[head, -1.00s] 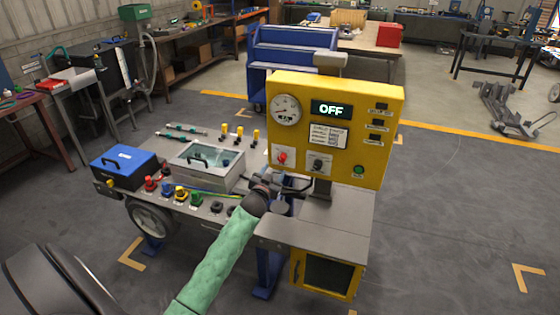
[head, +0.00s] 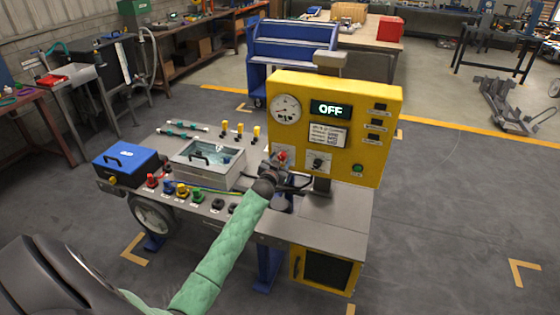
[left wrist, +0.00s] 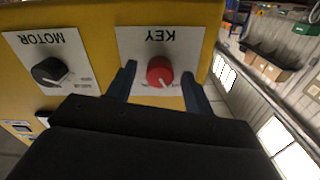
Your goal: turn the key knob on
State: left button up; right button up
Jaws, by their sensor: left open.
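The red key knob (left wrist: 160,71) sits on a white plate marked KEY, upside down in the left wrist view. It also shows in the head view (head: 282,157) at the lower left of the yellow panel (head: 362,97). My left gripper (left wrist: 162,82) is open, one finger on each side of the red knob. I cannot tell whether the fingers touch it. In the head view my left gripper (head: 280,166) is at the panel face, just below the knob and partly covering its plate. The display (head: 331,109) reads OFF. My right gripper is not in view.
A black MOTOR knob (left wrist: 49,72) is beside the key knob on the same panel. A green button (head: 358,169) is further right. A gauge (head: 286,108) is above. The bench left of the panel holds a clear-lidded box (head: 207,159), a blue box (head: 125,158) and several coloured knobs.

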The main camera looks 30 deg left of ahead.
pick_arm(q)
jog(key=c, duration=1)
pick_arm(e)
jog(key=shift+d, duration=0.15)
